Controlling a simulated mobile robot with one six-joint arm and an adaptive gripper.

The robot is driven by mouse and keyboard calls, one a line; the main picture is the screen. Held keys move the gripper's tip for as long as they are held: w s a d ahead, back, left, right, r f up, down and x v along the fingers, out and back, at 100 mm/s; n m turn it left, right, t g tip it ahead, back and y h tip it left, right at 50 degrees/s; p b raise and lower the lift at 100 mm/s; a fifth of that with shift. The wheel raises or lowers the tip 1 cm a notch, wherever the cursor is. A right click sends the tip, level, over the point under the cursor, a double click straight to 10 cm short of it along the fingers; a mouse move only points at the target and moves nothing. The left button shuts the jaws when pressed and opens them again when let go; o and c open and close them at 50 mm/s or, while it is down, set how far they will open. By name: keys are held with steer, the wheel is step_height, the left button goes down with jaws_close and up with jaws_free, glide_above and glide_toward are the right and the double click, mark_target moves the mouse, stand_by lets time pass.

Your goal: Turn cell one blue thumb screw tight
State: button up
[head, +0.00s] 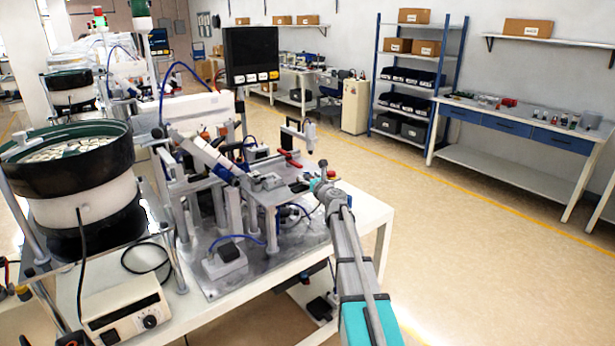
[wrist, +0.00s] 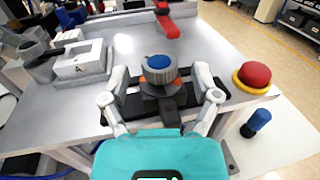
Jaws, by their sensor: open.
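The thumb screw (wrist: 158,68) shows in the wrist view as a grey ribbed knob with a blue cap. It stands upright on a dark block with an orange ring under it. My gripper (wrist: 159,76) is open, with one finger to the left of the knob and one to the right. Gaps show between both fingers and the knob. In the head view my gripper (head: 319,182) is at the right end of the cell's raised metal plate; the screw cannot be made out there.
A red button on a yellow base (wrist: 254,76) stands close right of my right finger. A blue-topped part (wrist: 257,121) is near the plate's right edge. A white block fixture (wrist: 82,60) is at left, a red handle (wrist: 165,20) behind. A bowl feeder (head: 75,165) stands left.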

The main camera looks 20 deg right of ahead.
steer(key=shift+w+a, duration=0.1)
steer(key=shift+w, duration=0.65)
jaws_close()
steer(key=shift+m+h, duration=0.4)
steer(key=shift+h, duration=0.2)
steer(key=shift+m+h, duration=1.5)
steer(key=shift+h, duration=0.8)
steer(key=shift+g, duration=0.3)
